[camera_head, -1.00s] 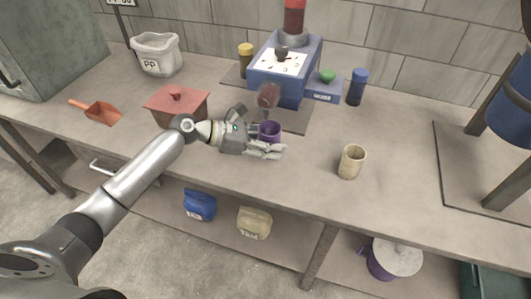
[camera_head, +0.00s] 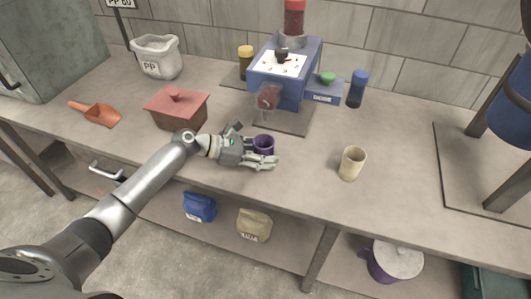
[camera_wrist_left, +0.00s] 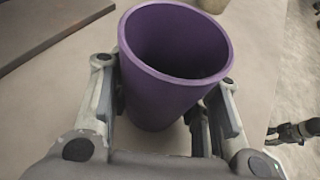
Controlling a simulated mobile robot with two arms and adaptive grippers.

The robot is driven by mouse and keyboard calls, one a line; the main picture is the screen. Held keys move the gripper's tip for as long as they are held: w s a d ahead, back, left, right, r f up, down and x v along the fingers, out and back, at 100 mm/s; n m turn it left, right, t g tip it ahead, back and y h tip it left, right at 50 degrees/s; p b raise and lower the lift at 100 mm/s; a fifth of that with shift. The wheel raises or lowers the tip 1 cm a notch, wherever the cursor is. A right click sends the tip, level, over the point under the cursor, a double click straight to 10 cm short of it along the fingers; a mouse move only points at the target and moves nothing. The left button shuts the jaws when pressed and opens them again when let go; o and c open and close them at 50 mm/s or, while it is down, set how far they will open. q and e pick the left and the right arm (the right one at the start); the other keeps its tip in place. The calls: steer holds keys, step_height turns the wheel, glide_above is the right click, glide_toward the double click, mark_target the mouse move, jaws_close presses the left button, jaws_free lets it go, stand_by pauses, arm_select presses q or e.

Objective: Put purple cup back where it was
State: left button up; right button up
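The purple cup (camera_head: 264,142) is upright between the fingers of my left gripper (camera_head: 260,153), over the front middle of the workbench (camera_head: 300,180). In the left wrist view the purple cup (camera_wrist_left: 160,98) has its open rim toward the camera and looks empty. The fingers of my left gripper (camera_wrist_left: 170,105) lie along both sides of its wall, shut on it. I cannot tell whether its base touches the bench. My right gripper is not in view.
A beige cup (camera_head: 352,164) stands to the right of my left gripper. Behind are a blue machine (camera_head: 262,88) on a dark mat and a red-brown lidded box (camera_head: 177,108). An orange scoop (camera_head: 97,113) lies at left. The bench between the two cups is clear.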

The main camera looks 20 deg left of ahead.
arm_select(q)
steer(key=o, duration=0.4)
steer(key=shift+c, duration=0.2)
steer(key=shift+r, duration=0.2)
steer(key=shift+s+a, duration=0.15)
steer(key=shift+a, duration=0.2)
steer(key=b+v, duration=0.1)
steer(key=v, duration=1)
steer(key=shift+s+a, duration=0.1)
steer(key=shift+r, duration=0.1)
